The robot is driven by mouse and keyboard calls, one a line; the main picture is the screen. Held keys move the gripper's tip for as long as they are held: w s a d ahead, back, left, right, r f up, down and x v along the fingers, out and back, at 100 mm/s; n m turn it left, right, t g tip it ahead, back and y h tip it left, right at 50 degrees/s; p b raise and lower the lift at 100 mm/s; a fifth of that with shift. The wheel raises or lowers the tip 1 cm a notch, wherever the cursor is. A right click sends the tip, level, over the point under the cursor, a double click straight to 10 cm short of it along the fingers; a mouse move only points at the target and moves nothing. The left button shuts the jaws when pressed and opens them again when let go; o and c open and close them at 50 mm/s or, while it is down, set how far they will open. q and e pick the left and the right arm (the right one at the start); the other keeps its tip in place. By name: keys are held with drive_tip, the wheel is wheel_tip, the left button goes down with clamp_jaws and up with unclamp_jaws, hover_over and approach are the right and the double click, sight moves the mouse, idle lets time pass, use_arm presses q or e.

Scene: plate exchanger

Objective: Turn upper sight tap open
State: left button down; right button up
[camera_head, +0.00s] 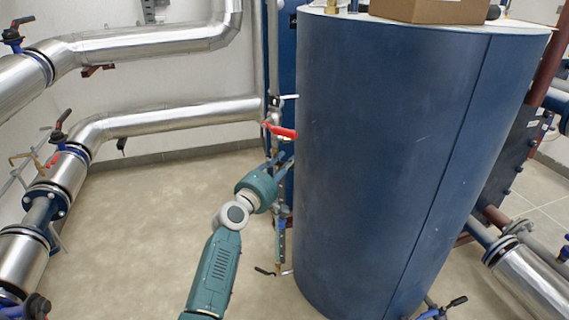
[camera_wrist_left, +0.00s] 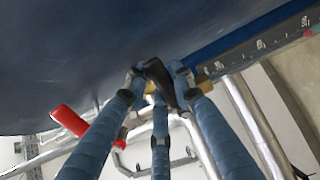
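The black lever of a tap (camera_wrist_left: 162,86) with a brass body (camera_wrist_left: 206,86) is among the fingertips of my left gripper (camera_wrist_left: 160,80) in the left wrist view, beside the dark scale strip (camera_wrist_left: 262,44) of the sight gauge. Whether the fingers press on the lever is not clear. In the head view my left gripper (camera_head: 281,161) reaches the left side of the blue tank (camera_head: 385,150), partly hidden by my wrist; the upper tap cannot be made out there. Lower down, another tap with a black lever (camera_head: 265,271) shows. My right gripper is not in view.
A red valve handle (camera_head: 281,131) is just above my left gripper, also in the left wrist view (camera_wrist_left: 69,121). Silver pipes (camera_head: 160,121) run along the left wall. A cardboard box (camera_head: 430,10) lies on the tank. The floor (camera_head: 150,220) left of my arm is clear.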

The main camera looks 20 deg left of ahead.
use_arm(q)
drive_tip(key=shift+f, duration=0.15)
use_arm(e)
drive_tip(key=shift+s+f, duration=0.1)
